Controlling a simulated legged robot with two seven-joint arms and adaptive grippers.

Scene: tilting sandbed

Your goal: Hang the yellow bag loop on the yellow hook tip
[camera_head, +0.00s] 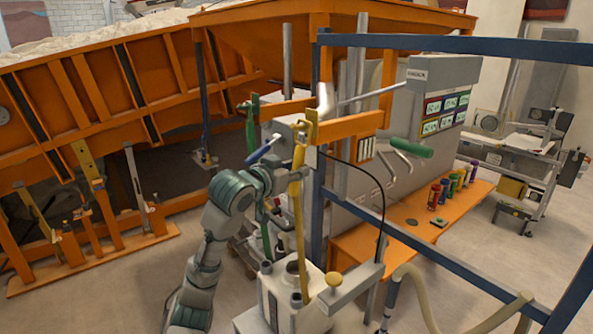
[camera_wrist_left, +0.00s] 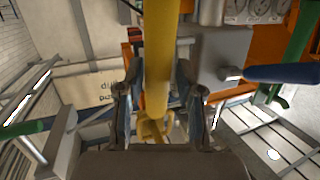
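The yellow bag loop (camera_head: 299,215) is a long upright strap that runs from beside the orange beam down to a pale block-like body (camera_head: 290,305). The yellow hook (camera_head: 311,126) is at the beam's end, close to the loop's top. I cannot tell whether they touch. My left gripper (camera_head: 294,176) is at the upper part of the loop. My right gripper is not in view.
The orange beam (camera_head: 350,126) and a blue frame post (camera_head: 320,215) stand just right. A green handle (camera_head: 411,149) is farther right.

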